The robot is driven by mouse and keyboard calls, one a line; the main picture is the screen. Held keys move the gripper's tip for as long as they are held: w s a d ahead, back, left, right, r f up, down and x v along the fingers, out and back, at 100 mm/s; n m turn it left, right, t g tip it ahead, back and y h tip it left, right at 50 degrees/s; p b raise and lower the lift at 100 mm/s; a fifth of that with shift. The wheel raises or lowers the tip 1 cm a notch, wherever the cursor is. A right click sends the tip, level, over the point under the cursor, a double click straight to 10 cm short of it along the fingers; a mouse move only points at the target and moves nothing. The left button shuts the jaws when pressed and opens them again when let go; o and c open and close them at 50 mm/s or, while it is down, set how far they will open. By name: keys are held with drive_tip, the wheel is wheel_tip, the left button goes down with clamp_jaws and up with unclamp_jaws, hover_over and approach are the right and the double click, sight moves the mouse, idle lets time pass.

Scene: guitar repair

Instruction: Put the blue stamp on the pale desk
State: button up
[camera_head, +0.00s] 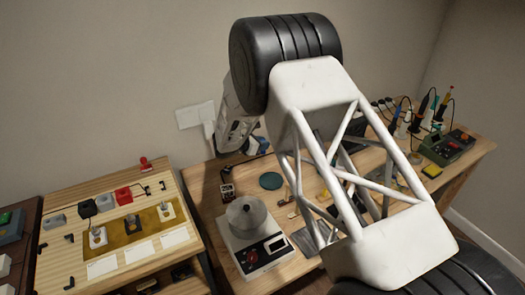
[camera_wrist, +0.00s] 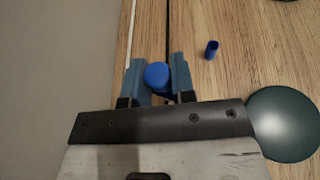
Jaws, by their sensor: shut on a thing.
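In the wrist view my gripper (camera_wrist: 156,73) is shut on a blue stamp (camera_wrist: 157,76), whose round blue top shows between the two blue-grey fingers. It is over the back edge of a wooden table, near the wall. In the head view my wrist hangs at the back of the middle table; the fingers and the stamp cannot be made out there. The pale desk (camera_head: 80,192) stands to the left, apart from my gripper, with several small items on it.
The middle wooden table (camera_head: 208,185) holds a scale (camera_head: 250,240) and a dark green disc (camera_head: 271,181). A small blue cylinder (camera_wrist: 212,50) stands near the gripper. The pale desk has a red block (camera_head: 124,195) and white cards (camera_head: 138,253). My arm covers much of the table.

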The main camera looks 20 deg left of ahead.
drive_tip(key=shift+f, duration=1.7)
drive_tip(key=shift+f, duration=0.15)
drive_tip(key=o, duration=0.9)
drive_tip(key=v, duration=1.2)
drive_tip(key=shift+s, duration=0.1)
